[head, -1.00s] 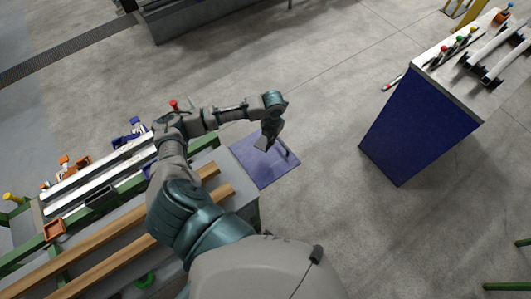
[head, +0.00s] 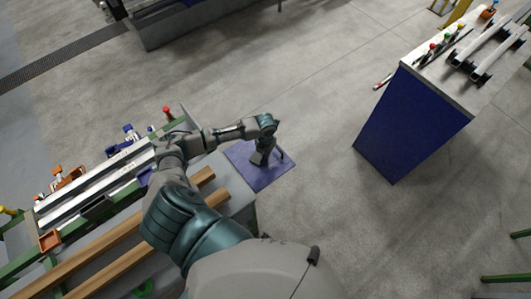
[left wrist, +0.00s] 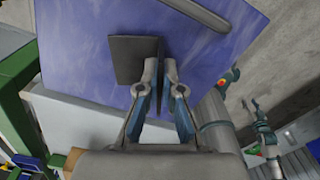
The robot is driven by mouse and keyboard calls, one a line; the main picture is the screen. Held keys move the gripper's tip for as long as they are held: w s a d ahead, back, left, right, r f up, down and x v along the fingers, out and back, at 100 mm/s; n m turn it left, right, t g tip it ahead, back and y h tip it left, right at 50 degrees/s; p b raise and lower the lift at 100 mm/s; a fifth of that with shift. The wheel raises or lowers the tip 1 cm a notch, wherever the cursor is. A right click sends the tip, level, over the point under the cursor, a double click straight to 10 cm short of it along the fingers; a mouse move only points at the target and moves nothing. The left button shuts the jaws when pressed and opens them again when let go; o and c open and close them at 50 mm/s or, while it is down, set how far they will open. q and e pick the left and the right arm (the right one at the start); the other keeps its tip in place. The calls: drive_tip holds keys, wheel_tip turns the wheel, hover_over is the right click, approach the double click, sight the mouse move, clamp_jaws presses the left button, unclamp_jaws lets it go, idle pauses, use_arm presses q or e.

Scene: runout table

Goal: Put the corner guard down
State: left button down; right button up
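My left gripper (left wrist: 165,78) points down over a blue mat (left wrist: 75,55) in the left wrist view. A flat dark grey plate (left wrist: 122,55), which seems to be the corner guard, is beside and partly behind the left-hand finger. In the head view the gripper (head: 260,159) is low over the blue mat (head: 265,182), and the plate cannot be made out clearly.
Left is a bench with wooden rails (head: 130,262), white profiles and orange and blue fittings. A blue-sided cabinet (head: 405,125) with parts on top stands right. Open floor lies between.

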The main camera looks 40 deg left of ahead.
use_arm(q)
drive_tip(key=shift+f, duration=0.2)
drive_tip(key=shift+f, duration=0.1)
drive_tip(key=c, duration=1.3)
unclamp_jaws()
wheel_tip(320, 180, up, 13)
drive_tip(key=shift+w+f, duration=0.1)
drive_tip(key=shift+f, duration=0.1)
